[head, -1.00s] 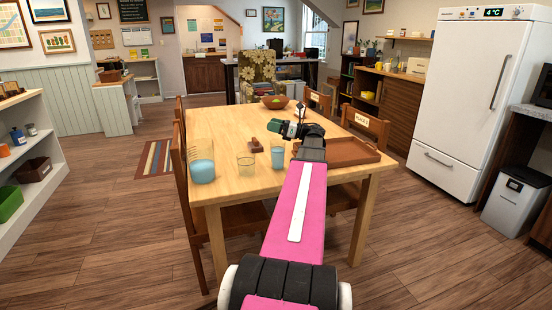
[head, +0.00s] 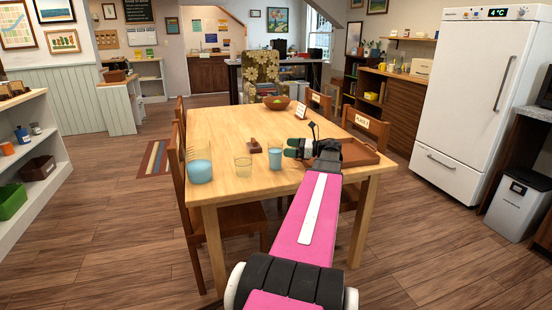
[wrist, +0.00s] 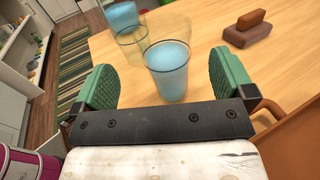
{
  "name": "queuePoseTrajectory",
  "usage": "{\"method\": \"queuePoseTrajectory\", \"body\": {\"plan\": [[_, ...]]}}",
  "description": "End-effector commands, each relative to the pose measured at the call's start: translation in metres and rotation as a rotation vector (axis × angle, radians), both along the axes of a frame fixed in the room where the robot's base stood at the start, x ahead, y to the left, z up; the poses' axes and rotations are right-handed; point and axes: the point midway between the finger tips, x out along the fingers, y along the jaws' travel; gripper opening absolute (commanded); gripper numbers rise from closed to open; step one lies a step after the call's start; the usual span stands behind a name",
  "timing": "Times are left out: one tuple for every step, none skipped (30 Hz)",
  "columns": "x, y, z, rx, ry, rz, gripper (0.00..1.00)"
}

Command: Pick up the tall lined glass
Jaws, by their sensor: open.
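A tall clear glass with blue contents (head: 275,161) and a dark rim stands upright on the near part of the wooden table. In the wrist view the glass stands beyond the palm, between the two finger directions, with no visible contact.
The table's middle is mostly clear.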

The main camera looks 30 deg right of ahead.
Motion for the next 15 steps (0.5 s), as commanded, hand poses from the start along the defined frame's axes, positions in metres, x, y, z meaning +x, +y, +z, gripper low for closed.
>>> {"method": "queuePoseTrajectory", "body": {"plan": [[0.004,0.006,0.0,0.0,0.0,0.002,1.0],[0.006,0.008,0.0,0.0,0.0,0.001,1.0],[0.008,0.009,0.0,0.001,0.001,0.001,1.0],[0.009,0.011,0.0,0.001,0.001,0.0,1.0],[0.01,0.011,0.0,0.001,0.001,0.0,1.0],[0.012,0.013,0.0,0.001,0.001,0.0,1.0],[0.013,0.014,0.0,0.001,0.0,0.0,1.0],[0.015,0.015,0.0,0.001,0.0,0.0,1.0],[0.018,0.018,0.0,0.001,0.0,0.001,1.0],[0.02,0.02,0.0,0.001,0.0,0.001,1.0],[0.024,0.023,0.0,0.001,0.0,0.002,1.0],[0.028,0.027,0.0,0.001,0.0,0.002,1.0],[0.032,0.03,0.0,0.001,0.0,0.002,1.0],[0.035,0.033,0.0,0.001,0.0,0.002,1.0],[0.038,0.038,0.0,0.001,0.001,0.001,1.0]]}}
